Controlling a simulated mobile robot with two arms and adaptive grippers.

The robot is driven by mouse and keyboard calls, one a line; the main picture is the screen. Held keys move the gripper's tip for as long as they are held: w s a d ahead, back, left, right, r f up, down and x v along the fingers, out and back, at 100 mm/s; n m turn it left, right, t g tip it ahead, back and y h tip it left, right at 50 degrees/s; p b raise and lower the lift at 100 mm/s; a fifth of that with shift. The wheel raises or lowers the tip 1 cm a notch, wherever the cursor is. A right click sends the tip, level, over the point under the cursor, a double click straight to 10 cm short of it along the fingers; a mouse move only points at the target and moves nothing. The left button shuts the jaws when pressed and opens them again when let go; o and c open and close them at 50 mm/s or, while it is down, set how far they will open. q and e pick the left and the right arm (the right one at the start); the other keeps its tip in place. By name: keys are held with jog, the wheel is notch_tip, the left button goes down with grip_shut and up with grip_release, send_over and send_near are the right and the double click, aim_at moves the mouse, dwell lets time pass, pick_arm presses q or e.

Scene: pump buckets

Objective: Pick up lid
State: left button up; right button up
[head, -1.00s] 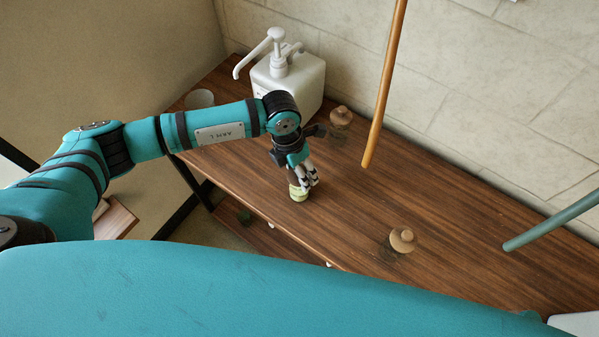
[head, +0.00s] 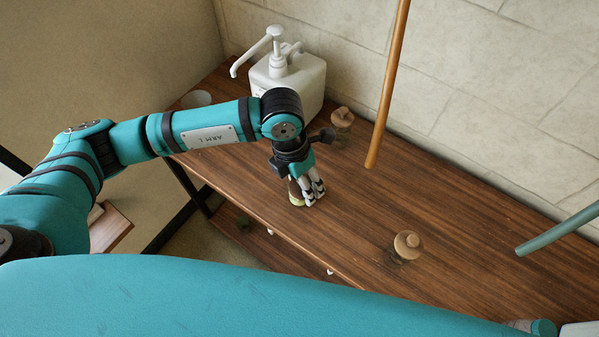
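My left gripper (head: 311,202) points down at the wooden table, near its front edge. A small pale yellow-green object (head: 295,196) is at its fingers, partly hidden by them; I cannot tell whether it is gripped or only touched. A tan round lid-like piece with a knob (head: 407,242) sits to the right, apart from the gripper, seemingly on a clear glass container. A similar tan knobbed piece (head: 342,117) stands behind the gripper near the wall.
A white pump bottle (head: 288,82) stands at the back left, near a pale round dish (head: 197,99). An orange pole (head: 388,90) and a green pole (head: 560,229) reach over the wooden table (head: 460,210). The table's middle is clear.

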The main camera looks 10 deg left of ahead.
pick_arm(q)
jog(key=s+d+r+b, duration=0.1)
jog(key=s+d+b, duration=0.25)
jog(key=s, duration=0.65)
jog(key=w+a+r+t+y+p, duration=0.1)
jog(key=w+a+p, duration=0.2)
jog(key=w+p, duration=0.3)
jog(key=w+a+r+p, duration=0.1)
jog(key=w+a+p, duration=0.15)
jog(key=w, duration=0.55)
notch_tip(320, 180, down, 6)
jog(key=b, duration=0.4)
jog(key=shift+d, duration=0.15)
jog(key=shift+b, duration=0.3)
dwell(0.6)
jog(key=shift+f+b, duration=0.2)
jog(key=shift+b, duration=0.35)
dwell(0.7)
dwell(0.4)
